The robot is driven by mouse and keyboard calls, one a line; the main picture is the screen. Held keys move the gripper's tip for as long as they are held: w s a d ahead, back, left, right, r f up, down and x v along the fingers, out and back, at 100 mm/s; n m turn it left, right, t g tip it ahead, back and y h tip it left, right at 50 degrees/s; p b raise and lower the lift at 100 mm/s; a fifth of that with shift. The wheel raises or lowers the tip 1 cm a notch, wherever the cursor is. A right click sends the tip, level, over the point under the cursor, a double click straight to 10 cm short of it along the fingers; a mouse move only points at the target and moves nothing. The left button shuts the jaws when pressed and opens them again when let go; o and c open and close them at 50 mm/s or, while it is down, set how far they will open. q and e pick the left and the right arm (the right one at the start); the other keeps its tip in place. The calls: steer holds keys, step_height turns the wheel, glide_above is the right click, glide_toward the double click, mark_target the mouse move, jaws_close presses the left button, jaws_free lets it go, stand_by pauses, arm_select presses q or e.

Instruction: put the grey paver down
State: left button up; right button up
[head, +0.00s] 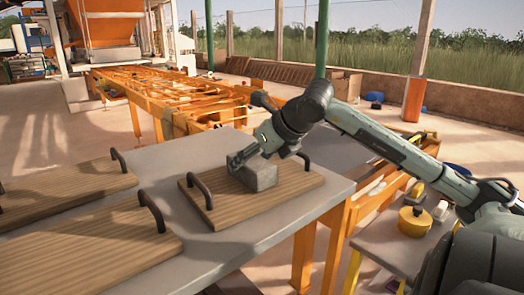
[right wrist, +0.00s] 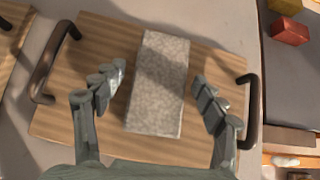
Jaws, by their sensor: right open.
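The grey paver (head: 257,174) lies flat on a wooden board with two dark handles (head: 290,190), on the grey table. In the right wrist view the paver (right wrist: 158,85) rests near the middle of the board (right wrist: 75,125). My right gripper (head: 246,158) is over the paver, and in the right wrist view its fingers (right wrist: 158,92) stand on either side of it with a gap on each side. It is open and holds nothing. My left gripper is in neither view.
Two more handled boards, one nearer (head: 95,262) and one farther left (head: 60,192), lie empty on the grey table (head: 225,240). An orange frame (head: 170,85) stands behind. A lower side table (head: 385,245) at the right holds a yellow round thing (head: 415,221) and other small items.

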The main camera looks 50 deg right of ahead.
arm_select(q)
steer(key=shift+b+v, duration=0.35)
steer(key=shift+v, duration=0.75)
arm_select(e)
steer(key=d+v, duration=0.1)
steer(key=v, duration=1)
steer(key=shift+a, duration=0.45)
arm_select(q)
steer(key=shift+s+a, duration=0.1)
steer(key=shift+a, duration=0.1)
